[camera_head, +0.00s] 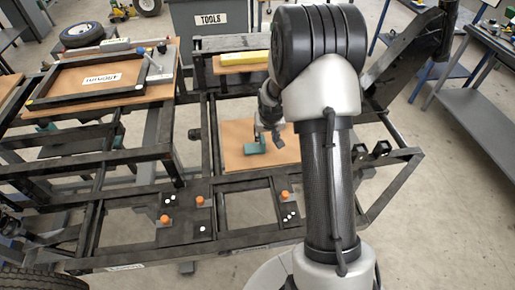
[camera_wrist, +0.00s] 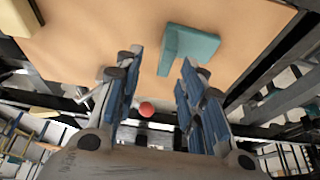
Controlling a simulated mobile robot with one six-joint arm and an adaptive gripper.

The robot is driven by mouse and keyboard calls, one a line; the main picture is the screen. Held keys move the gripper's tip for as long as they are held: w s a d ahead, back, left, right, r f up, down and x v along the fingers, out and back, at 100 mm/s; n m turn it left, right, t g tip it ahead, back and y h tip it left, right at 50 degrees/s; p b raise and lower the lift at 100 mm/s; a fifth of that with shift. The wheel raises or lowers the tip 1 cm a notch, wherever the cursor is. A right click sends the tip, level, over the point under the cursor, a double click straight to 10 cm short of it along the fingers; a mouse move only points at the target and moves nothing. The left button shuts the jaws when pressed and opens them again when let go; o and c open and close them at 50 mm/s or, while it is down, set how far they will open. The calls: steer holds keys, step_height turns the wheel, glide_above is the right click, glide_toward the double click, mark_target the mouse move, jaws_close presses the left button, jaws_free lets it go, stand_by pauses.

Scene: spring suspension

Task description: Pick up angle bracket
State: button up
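The angle bracket (camera_head: 253,148) is a teal L-shaped piece lying on a brown board (camera_head: 235,162) inside the dark metal frame. In the wrist view the bracket (camera_wrist: 190,45) sits just beyond the fingertips, nearer the right finger. My gripper (camera_wrist: 160,62) is open, its two blue-padded fingers apart with nothing between them. In the head view my gripper (camera_head: 268,135) is close to the bracket, over the board, and partly covers it. I cannot tell whether it touches the bracket.
Dark frame bars surround the board. Several orange knobs (camera_head: 200,200) stand on the front bars. A board with a black rectangular frame (camera_head: 90,82) and a metal lever part (camera_head: 155,66) lies at left. A yellow bar (camera_head: 244,57) lies behind. A TOOLS box (camera_head: 211,20) stands at the back.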

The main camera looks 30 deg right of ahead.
mark_target(263, 139)
steer(key=x, duration=0.1)
steer(key=b+x, duration=0.1)
steer(key=x, duration=0.3)
steer(key=shift+a+b, duration=0.35)
steer(key=shift+a, duration=0.05)
steer(key=shift+w+d+f, duration=0.1)
steer(key=shift+w+f, duration=0.05)
steer(key=shift+f, duration=0.15)
jaws_close()
